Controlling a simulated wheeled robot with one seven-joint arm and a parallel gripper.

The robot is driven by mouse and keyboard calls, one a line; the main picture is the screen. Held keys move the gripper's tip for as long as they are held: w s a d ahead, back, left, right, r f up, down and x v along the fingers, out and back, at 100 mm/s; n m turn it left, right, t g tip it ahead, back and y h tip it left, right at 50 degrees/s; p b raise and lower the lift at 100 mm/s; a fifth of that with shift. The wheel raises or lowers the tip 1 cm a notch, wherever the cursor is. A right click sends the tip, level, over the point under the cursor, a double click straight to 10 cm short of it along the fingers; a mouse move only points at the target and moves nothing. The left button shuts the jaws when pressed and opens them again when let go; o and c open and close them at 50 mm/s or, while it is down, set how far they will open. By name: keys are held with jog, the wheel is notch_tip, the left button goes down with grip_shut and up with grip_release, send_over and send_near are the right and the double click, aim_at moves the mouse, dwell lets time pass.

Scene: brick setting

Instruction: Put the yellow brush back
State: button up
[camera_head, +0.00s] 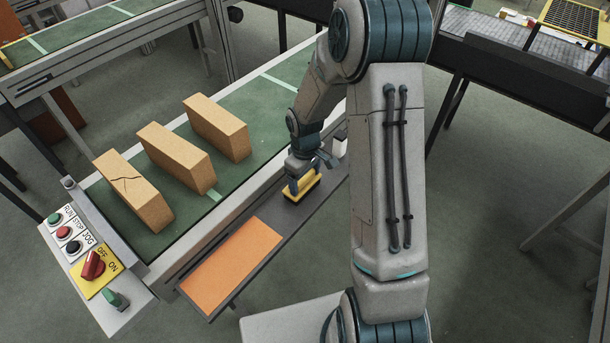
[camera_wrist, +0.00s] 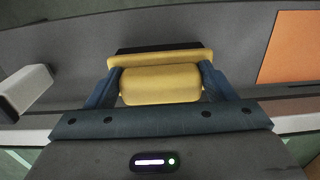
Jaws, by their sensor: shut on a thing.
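The yellow brush (camera_head: 301,190) has a yellow body with dark bristles beneath. It is at the grey side shelf (camera_head: 262,222) along the green conveyor. My gripper (camera_head: 303,180) is above the brush and shut on it. In the wrist view the two blue fingers of my gripper (camera_wrist: 160,92) grip the sides of the yellow brush (camera_wrist: 160,82). The brush is over the grey shelf surface; I cannot tell whether the bristles touch it. An orange panel (camera_head: 232,268) lies on the near part of the shelf and shows at the right in the wrist view (camera_wrist: 290,48).
Three tan bricks stand on the conveyor (camera_head: 225,180); the nearest brick (camera_head: 133,190) is cracked. A control panel (camera_head: 90,255) with buttons and a red switch is at the left end. A pale block (camera_wrist: 26,92) stands left of the brush in the wrist view.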

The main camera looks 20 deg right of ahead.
jog(key=shift+f, duration=0.25)
jog(key=o, duration=1.1)
jog(key=shift+r, duration=0.1)
jog(key=shift+r, duration=0.1)
notch_tip(320, 180, up, 11)
jog(key=s+r+m+t, duration=0.1)
jog(key=s+r+m, duration=0.1)
jog(key=s+r, duration=0.2)
jog(key=s+r+m+t, duration=0.1)
jog(key=s+r, duration=0.3)
jog(key=s, duration=0.6)
jog(key=s+r+m+t, duration=0.1)
jog(key=s+r+m, duration=0.3)
jog(key=s, duration=0.3)
jog(key=shift+a+b, duration=0.25)
jog(key=shift+b, duration=0.05)
